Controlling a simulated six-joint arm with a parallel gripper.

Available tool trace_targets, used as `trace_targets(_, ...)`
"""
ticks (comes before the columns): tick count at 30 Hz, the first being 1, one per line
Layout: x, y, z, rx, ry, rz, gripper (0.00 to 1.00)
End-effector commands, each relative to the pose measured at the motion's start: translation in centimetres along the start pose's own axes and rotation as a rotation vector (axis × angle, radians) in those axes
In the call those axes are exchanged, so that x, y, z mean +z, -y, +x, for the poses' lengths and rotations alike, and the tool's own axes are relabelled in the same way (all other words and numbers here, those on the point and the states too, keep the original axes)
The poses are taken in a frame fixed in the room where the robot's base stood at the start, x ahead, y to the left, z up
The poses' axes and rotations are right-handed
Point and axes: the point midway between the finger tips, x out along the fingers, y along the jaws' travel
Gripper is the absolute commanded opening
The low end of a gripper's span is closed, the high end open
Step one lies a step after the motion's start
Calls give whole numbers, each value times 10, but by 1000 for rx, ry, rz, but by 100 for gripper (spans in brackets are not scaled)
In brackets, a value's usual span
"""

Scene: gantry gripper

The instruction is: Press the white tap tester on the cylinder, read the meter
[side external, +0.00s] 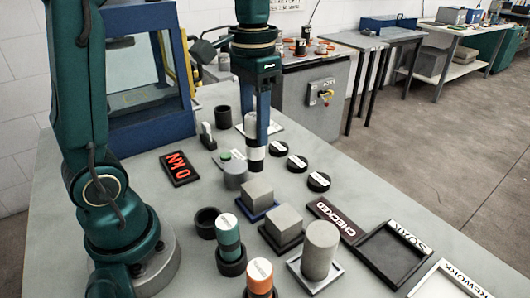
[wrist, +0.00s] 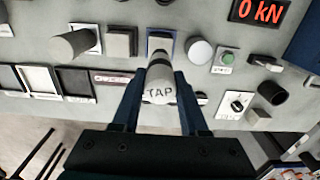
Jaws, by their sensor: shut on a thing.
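My gripper (side external: 256,150) is shut on the white tap tester (wrist: 160,88), whose end reads TAP in the wrist view. It holds the tester upright above the table, behind the square grey block on the blue-edged plate in the side view. A large grey cylinder (side external: 320,248) stands on a white plate at the front right; it also shows in the wrist view (wrist: 72,45), apart from the tester. A shorter grey cylinder (side external: 235,175) stands left of my gripper. The meter (side external: 180,168) reads 0 kN in red; it is partly cut off in the wrist view (wrist: 258,10).
Grey blocks (side external: 258,190) (side external: 285,222) stand on plates near the gripper. Several black discs (side external: 297,163) lie to the right.

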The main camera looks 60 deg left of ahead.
Motion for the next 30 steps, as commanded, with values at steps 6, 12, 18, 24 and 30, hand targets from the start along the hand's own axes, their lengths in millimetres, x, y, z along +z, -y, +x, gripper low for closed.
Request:
trace_targets(6,0,0,0,0,-1,0,0)
trace_targets(12,3,0,-10,4,19,21,0)
trace_targets(18,-10,-22,-36,3,16,154,0)
trace_targets(24,-19,-68,-60,2,11,365,0)
trace_targets(30,-16,-123,-73,2,-2,586,0)
